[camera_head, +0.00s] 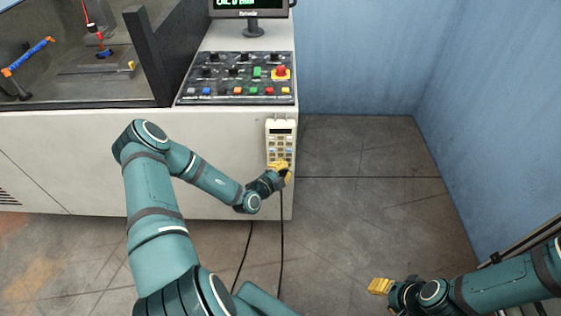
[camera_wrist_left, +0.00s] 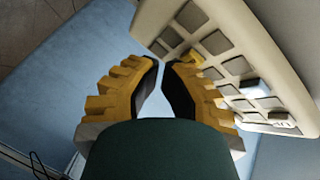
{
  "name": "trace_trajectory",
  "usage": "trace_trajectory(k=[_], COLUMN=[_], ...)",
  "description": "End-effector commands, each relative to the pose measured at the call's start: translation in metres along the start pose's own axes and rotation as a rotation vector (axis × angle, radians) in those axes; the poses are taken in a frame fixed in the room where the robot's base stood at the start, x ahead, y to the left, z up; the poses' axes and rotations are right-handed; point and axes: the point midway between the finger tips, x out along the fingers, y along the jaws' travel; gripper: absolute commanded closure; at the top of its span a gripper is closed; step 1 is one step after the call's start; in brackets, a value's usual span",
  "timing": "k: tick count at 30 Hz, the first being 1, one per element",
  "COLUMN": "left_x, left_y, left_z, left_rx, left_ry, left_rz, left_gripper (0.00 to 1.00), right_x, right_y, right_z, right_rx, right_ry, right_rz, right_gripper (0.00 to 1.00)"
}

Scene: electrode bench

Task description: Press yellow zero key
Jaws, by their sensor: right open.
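The cream keypad unit (camera_head: 280,126) hangs on the front of the white machine, with a dark display on top and rows of small keys. My left gripper (camera_head: 284,171) is at its lower end and covers its bottom keys in the head view. In the left wrist view the keypad (camera_wrist_left: 220,22) fills the upper right, with grey keys. My left fingertips (camera_wrist_left: 161,66) are close together with a narrow gap; contact with a key is unclear. My right gripper (camera_head: 380,286) is open and empty.
A black control panel (camera_head: 236,78) with coloured buttons and a red stop knob (camera_head: 281,72) lies above the keypad. A monitor (camera_head: 249,8) stands behind it. Cables (camera_head: 281,235) hang below the keypad. The floor to the right is clear up to the blue wall (camera_head: 360,50).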

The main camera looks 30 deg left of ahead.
Motion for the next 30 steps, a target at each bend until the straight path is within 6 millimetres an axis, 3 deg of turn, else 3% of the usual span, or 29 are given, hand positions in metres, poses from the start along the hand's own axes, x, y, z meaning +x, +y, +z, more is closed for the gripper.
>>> trace_trajectory(k=[20,30], left_x=[0.003,-0.008], left_y=[-0.002,0.003], left_z=[0.001,-0.004], left_rx=[0.000,0.000], left_ry=[0.000,0.000], left_rz=[0.000,0.001], left_gripper=[1.00,1.00], right_x=[-0.001,-0.011], right_y=[0.000,-0.004], right_z=[0.000,-0.001], right_rx=[0.000,0.000], right_ry=[0.000,0.000], right_rz=[0.000,0.000], right_gripper=[0.53,0.53])
